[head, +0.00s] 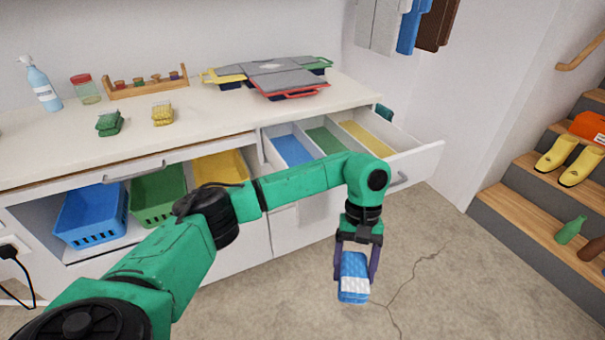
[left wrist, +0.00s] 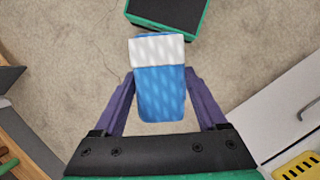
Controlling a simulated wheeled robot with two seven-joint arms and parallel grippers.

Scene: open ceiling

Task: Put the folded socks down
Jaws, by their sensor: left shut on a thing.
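My left gripper (head: 356,262) is shut on the blue-and-white folded socks (head: 353,281) and holds them above the bare floor, in front of the cabinet. In the left wrist view the socks (left wrist: 160,92) sit between the two purple fingers, white cuff at the far end. An open drawer (head: 420,158) is behind the gripper, with blue, green and yellow compartments that look empty. Folded green socks (head: 109,123) and folded yellow socks (head: 162,115) lie on the counter. My right gripper is not in view.
Blue (head: 92,214), green (head: 158,195) and yellow (head: 220,168) baskets stand in the cabinet below the counter. Stairs (head: 530,195) at right hold yellow shoes (head: 570,163) and a green bottle (head: 570,230). Grey, red-edged cases (head: 285,78) lie on the counter.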

